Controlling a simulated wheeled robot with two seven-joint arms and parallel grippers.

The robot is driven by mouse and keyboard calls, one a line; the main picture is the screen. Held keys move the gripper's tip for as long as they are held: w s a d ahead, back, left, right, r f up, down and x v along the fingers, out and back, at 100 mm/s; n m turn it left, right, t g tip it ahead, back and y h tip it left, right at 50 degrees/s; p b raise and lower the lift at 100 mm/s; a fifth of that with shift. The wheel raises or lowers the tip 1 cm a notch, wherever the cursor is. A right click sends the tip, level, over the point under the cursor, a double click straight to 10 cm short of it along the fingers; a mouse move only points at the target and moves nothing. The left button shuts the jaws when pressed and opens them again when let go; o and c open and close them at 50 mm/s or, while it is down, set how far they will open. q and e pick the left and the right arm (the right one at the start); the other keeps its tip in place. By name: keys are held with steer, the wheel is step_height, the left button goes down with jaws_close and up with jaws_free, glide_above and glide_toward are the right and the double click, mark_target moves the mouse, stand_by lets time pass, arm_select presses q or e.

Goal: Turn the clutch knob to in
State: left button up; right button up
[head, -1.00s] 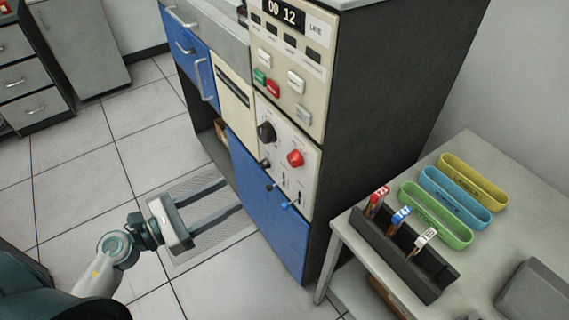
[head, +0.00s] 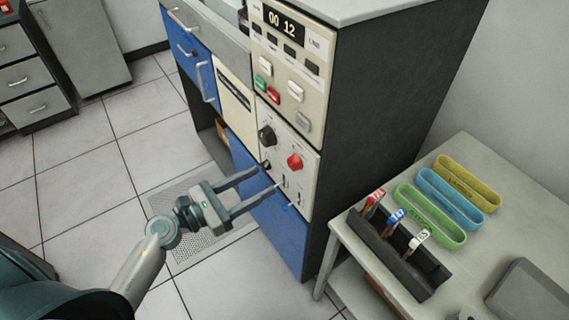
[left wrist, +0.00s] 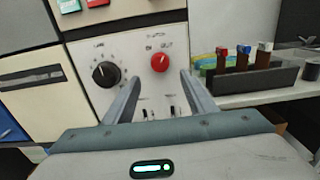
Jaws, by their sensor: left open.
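The clutch knob (head: 295,162) is a round red knob on the cream panel of the cabinet. It also shows in the left wrist view (left wrist: 160,63), with the words IN and OUT printed above it; its exact pointing is too small to tell. My left gripper (head: 268,178) is open and empty, its two fingers pointing at the panel below and left of the knob in the head view. In the left wrist view the knob appears between and beyond the fingertips, apart from them. My right gripper is not in view.
A black knob (head: 267,135) sits left of the red one, and small slide switches (left wrist: 172,111) lie below. Coloured buttons (head: 270,91) are above. Open floor lies left.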

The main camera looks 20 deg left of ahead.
mark_target(291, 166)
arm_select(q)
steer(key=p+x, duration=0.2)
steer(key=x, duration=0.7)
steer(key=shift+p, duration=0.4)
steer(key=c, duration=1)
